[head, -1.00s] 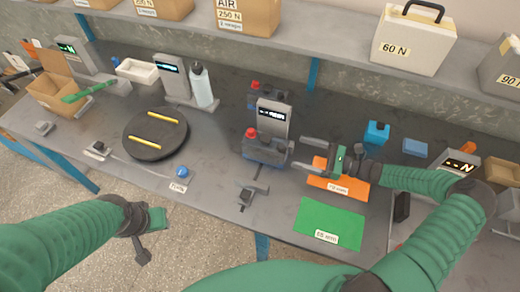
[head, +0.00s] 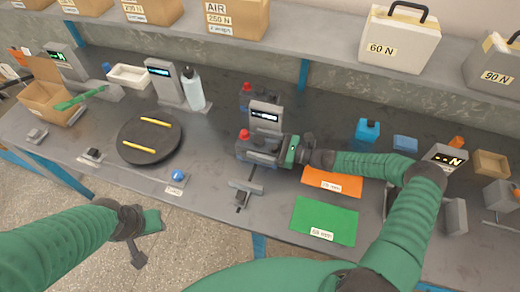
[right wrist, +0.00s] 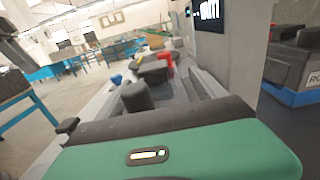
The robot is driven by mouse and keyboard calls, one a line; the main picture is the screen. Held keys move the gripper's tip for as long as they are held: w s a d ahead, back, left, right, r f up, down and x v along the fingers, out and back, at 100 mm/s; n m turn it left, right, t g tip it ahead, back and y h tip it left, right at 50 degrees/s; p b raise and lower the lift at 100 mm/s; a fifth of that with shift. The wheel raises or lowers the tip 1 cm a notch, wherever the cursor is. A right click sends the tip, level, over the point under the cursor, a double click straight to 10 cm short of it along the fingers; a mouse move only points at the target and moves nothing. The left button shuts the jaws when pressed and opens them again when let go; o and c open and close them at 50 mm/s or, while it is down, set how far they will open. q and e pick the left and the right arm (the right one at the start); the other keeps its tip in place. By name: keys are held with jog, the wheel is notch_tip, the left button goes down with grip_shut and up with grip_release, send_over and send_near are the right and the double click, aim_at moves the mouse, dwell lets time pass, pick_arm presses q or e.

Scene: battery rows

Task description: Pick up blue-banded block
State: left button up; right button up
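A dark block with a blue band along its lower side and a red knob (head: 245,136) stands in front of a grey display post (head: 265,117). A similar dark block with a red knob (head: 246,89) stands behind the post. My right gripper (head: 268,148) is at the right end of the front block, at its height. Its fingers overlap the block, and I cannot tell whether they are closed on it. In the right wrist view, the gripper's green body fills the bottom and a blue-banded dark block (right wrist: 297,92) shows at right. My left gripper (head: 145,240) hangs off the table's front edge, its fingers unclear.
An orange mat (head: 335,183) and a green mat (head: 325,222) lie to the right. A shelf (head: 300,55) runs above the back.

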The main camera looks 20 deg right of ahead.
jog(key=shift+a, duration=0.2)
jog(key=c, duration=0.5)
grip_shut()
jog(key=shift+w+d+r, duration=0.1)
jog(key=shift+r, duration=0.1)
